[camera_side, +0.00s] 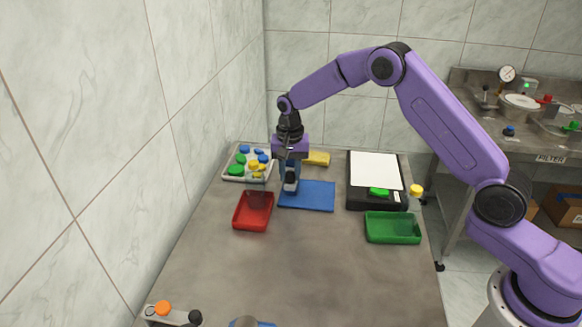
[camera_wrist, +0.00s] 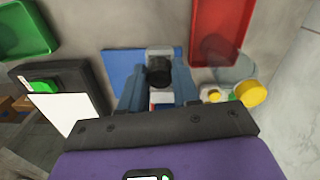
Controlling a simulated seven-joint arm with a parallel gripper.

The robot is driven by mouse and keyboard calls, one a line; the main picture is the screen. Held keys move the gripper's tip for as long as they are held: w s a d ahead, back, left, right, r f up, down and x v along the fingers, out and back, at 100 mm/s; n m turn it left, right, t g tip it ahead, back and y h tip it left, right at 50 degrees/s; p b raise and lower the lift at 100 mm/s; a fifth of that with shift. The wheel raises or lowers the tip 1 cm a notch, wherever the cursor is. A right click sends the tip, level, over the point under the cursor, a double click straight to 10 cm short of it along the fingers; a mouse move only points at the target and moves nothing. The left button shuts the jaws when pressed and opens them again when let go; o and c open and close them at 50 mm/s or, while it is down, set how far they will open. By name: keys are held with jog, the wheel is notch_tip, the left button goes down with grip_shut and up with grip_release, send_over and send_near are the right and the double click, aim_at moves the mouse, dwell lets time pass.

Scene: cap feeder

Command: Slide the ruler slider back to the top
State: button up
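I cannot pick out a ruler or its slider for certain in either view. My gripper (camera_side: 290,186) points down over the left edge of the blue mat (camera_side: 315,196). In the wrist view my gripper (camera_wrist: 159,78) has its two blue fingers on either side of a small grey and black piece (camera_wrist: 160,70). I cannot tell whether the fingers press on this piece or only flank it.
A red tray (camera_side: 240,222) lies front left of the mat and a green tray (camera_side: 393,241) front right. A light tray (camera_side: 226,179) of coloured caps stands behind left. A yellow block (camera_side: 317,158) lies behind the mat. The table's middle front is clear.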

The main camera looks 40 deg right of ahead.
jog(key=shift+r, duration=0.15)
notch_tip(320, 180, up, 11)
dwell(2.1)
jog(key=o, duration=0.8)
jog(key=shift+o, duration=0.2)
notch_tip(320, 180, up, 8)
dwell(0.5)
